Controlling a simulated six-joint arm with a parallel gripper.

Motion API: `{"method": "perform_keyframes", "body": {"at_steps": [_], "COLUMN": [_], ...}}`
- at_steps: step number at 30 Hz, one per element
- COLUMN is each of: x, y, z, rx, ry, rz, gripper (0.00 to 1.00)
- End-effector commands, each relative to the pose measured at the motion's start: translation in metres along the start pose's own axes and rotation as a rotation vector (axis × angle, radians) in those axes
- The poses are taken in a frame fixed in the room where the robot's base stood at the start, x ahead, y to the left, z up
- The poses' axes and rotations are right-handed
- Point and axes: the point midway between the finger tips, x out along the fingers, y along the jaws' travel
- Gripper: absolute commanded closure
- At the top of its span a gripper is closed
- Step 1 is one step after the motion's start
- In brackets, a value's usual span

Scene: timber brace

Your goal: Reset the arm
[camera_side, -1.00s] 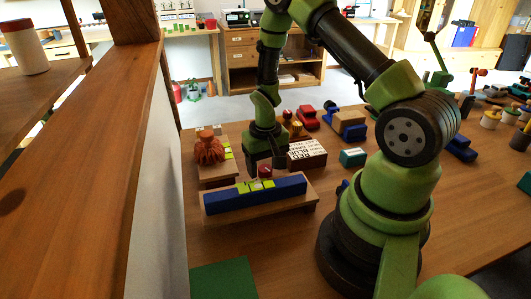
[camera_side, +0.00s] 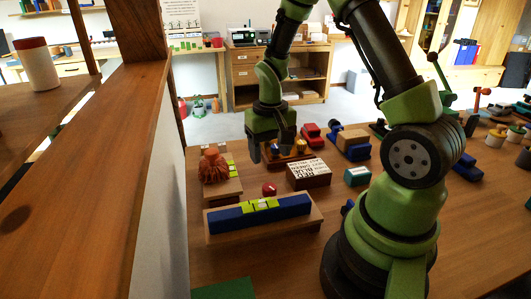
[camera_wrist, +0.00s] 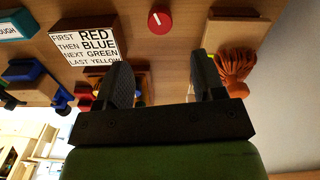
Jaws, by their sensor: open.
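My gripper (camera_side: 272,156) is open and empty, raised above the table behind the small red knob (camera_side: 269,189). In the wrist view its two fingers (camera_wrist: 162,75) stand wide apart with nothing between them. A row of blue blocks (camera_side: 232,218) with yellow-green pieces (camera_side: 260,204) in the middle lies on a wooden stand (camera_side: 268,228), in front of the knob. The red knob also shows in the wrist view (camera_wrist: 159,19), beyond the fingertips.
An orange octopus figure (camera_side: 213,166) sits on a wooden block at left. A box with a printed sign (camera_side: 308,173), a teal box (camera_side: 357,176), a red toy car (camera_side: 311,134) and a blue truck (camera_side: 353,152) stand to the right.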

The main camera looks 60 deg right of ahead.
Motion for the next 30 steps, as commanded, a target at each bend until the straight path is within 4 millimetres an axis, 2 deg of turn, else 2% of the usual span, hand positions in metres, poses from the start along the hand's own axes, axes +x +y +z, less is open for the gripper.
{"method": "perform_keyframes", "body": {"at_steps": [4,8,12,18,24,30], "x": [-0.023,-0.069,-0.118,-0.169,-0.193,-0.199], "y": [-0.009,-0.023,-0.037,-0.045,-0.042,-0.038], "z": [0.003,0.017,0.046,0.101,0.149,0.171], "rx": [-0.016,-0.047,-0.091,-0.162,-0.230,-0.263], "ry": [0.044,0.127,0.223,0.345,0.431,0.466], "rz": [-0.019,-0.066,-0.139,-0.266,-0.388,-0.447], "gripper": [0.37,0.37,0.37,0.37,0.37,0.37]}}
